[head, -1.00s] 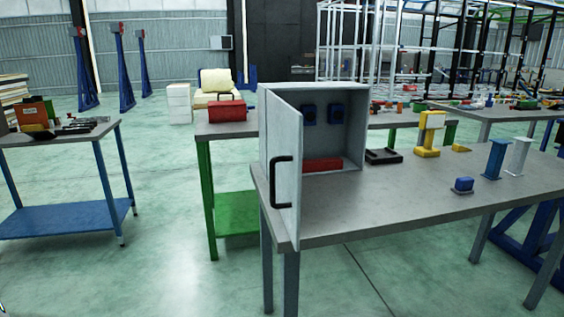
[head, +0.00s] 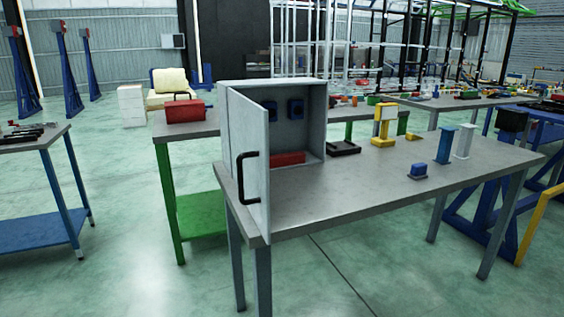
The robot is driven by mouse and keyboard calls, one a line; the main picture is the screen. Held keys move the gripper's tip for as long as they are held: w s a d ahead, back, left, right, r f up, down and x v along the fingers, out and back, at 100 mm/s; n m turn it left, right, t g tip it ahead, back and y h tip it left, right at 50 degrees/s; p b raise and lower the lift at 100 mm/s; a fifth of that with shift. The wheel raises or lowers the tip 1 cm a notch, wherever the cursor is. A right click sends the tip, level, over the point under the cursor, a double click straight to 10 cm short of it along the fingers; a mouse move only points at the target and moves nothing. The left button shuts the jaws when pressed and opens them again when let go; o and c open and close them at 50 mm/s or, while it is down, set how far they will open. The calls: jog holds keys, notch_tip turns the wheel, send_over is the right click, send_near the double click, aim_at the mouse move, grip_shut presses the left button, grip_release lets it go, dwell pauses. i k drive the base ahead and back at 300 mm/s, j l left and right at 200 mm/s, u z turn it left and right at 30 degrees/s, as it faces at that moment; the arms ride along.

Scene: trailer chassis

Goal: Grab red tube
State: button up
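A red, long, low piece (head: 288,159), which looks like the red tube, lies on the floor of a grey open-fronted cabinet (head: 314,120) on the near grey table. The cabinet door (head: 246,160), with a black handle (head: 242,178), stands swung open toward me and hides the cabinet's left side. The red piece's left end is partly behind the door. Two dark blue parts (head: 296,109) are on the cabinet's back wall above it. My gripper is not in view.
The grey table (head: 340,200) also holds a black tray (head: 344,148), a yellow stand (head: 383,127), a small blue block (head: 418,171), and blue and white posts. A red toolbox (head: 185,109) sits on a green-legged table behind. A blue-legged table stands left. Floor in front is clear.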

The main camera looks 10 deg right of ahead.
aim_at(291, 159)
jog(key=z, duration=1.05)
jog(key=i+j+z, duration=0.55)
jog(key=i+j, duration=0.75)
jog(key=j, duration=0.15)
jog(key=i+j, duration=0.1)
jog(key=j, duration=0.15)
